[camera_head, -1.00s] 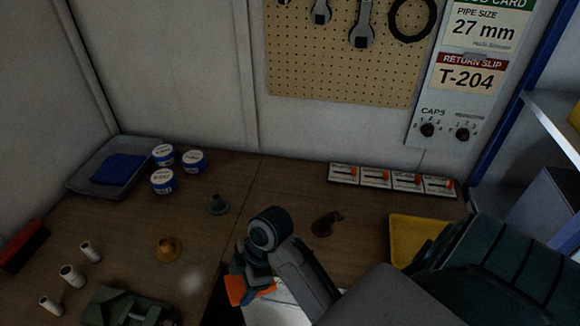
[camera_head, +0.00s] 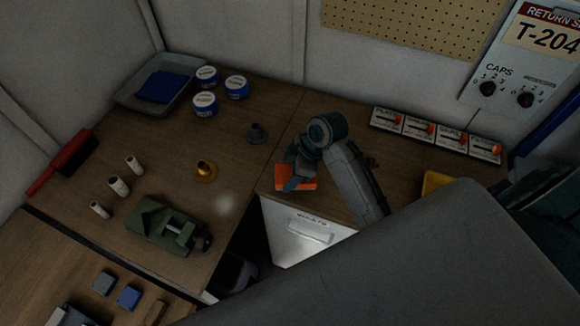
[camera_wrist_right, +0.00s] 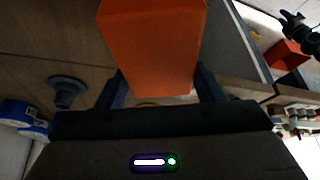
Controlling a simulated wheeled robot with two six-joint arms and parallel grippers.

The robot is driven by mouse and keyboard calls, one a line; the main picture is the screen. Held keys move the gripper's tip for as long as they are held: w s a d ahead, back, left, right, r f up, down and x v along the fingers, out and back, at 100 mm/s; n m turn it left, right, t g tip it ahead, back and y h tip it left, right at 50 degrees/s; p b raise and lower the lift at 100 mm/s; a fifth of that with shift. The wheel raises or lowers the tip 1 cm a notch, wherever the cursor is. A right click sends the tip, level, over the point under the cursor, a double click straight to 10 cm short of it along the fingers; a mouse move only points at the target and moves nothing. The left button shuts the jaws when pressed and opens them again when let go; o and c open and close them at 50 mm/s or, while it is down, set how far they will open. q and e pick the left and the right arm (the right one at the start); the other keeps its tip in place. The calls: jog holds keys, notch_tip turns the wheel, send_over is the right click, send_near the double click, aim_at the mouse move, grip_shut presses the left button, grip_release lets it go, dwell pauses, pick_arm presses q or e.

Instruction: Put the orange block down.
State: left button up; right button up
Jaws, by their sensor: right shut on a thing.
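The orange block (camera_head: 310,184) is at the front edge of the right-hand wooden bench top, above a white drawer front. My right gripper (camera_head: 296,180) is shut on it, seen from above and partly covering it. In the right wrist view the orange block (camera_wrist_right: 152,45) fills the top middle between the two dark fingers (camera_wrist_right: 160,88). I cannot tell whether its underside touches the bench. My left gripper is not in view.
A grey cone-shaped part (camera_head: 256,133) and a brass flanged part (camera_head: 205,172) stand left of the block. A green vise (camera_head: 160,226) is at the front left. The bench behind the block looks clear.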

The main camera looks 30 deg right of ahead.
aim_at(289, 171)
jog(key=shift+w+d, duration=0.25)
jog(key=shift+w, duration=0.4)
jog(key=shift+w+d+p, duration=0.15)
jog(key=shift+w+p, duration=0.15)
jog(key=shift+p, duration=0.25)
notch_tip(289, 171, down, 3)
jog(key=shift+r+p, duration=0.15)
jog(key=shift+p, duration=0.55)
jog(key=shift+f, duration=0.5)
jog(key=shift+f, duration=0.1)
jog(key=o, duration=1.3)
jog(key=shift+c, duration=0.2)
